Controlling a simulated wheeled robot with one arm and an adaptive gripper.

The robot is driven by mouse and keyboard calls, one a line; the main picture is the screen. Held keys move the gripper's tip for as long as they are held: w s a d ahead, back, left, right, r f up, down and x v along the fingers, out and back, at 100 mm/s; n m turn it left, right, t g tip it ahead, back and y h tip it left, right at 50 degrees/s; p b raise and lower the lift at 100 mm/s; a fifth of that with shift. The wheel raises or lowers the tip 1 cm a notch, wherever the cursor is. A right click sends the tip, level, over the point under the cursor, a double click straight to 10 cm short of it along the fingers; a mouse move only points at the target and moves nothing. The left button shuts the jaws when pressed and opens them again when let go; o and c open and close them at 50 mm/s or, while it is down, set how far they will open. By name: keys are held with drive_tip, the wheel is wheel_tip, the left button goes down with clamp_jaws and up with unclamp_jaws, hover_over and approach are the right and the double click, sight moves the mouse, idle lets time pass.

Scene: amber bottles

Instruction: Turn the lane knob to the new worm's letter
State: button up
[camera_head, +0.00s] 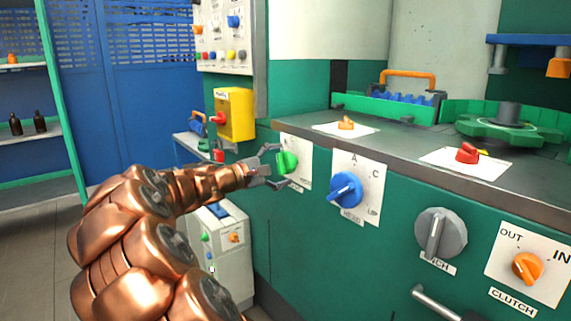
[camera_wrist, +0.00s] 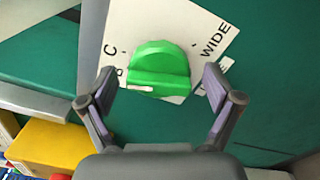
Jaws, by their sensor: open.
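The green knob (camera_head: 287,162) sits on a white plate on the front of the green machine. In the wrist view the green knob (camera_wrist: 158,62) is between my open fingers, with gaps on both sides. Its white mark lies at its lower left. The plate (camera_wrist: 197,30) shows "C" at the left, "WIDE" at the right and part of another character below the C. A small label (camera_wrist: 215,75) is partly hidden by my right finger, so I cannot read it fully. My gripper (camera_head: 277,167) is open in front of the knob, seemingly not touching it.
To the right are a blue knob (camera_head: 345,190) with letters including A and C, a grey knob (camera_head: 440,233) and an orange clutch knob (camera_head: 527,267) marked OUT and IN. A handle (camera_head: 435,303) protrudes below.

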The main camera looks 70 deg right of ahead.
drive_tip(key=v, duration=1)
drive_tip(key=shift+a, duration=0.15)
drive_tip(key=shift+w, duration=0.1)
drive_tip(key=s+a+r+t+y+p, duration=0.2)
drive_tip(key=a+p, duration=0.8)
drive_tip(key=a, duration=0.5)
drive_tip(key=s+a+r+t+y+p, duration=0.2)
drive_tip(key=s+a+r+y+p, duration=0.2)
drive_tip(key=a+p, duration=0.7)
drive_tip(key=s+a+r+t+y+p, duration=0.3)
drive_tip(key=s+a+y+p, duration=0.3)
drive_tip(key=a, duration=1.4)
drive_tip(key=y+p, duration=0.3)
drive_tip(key=p, duration=0.1)
drive_tip(key=shift+n+y, duration=0.3)
drive_tip(key=shift+n, duration=0.1)
drive_tip(key=shift+s, duration=0.1)
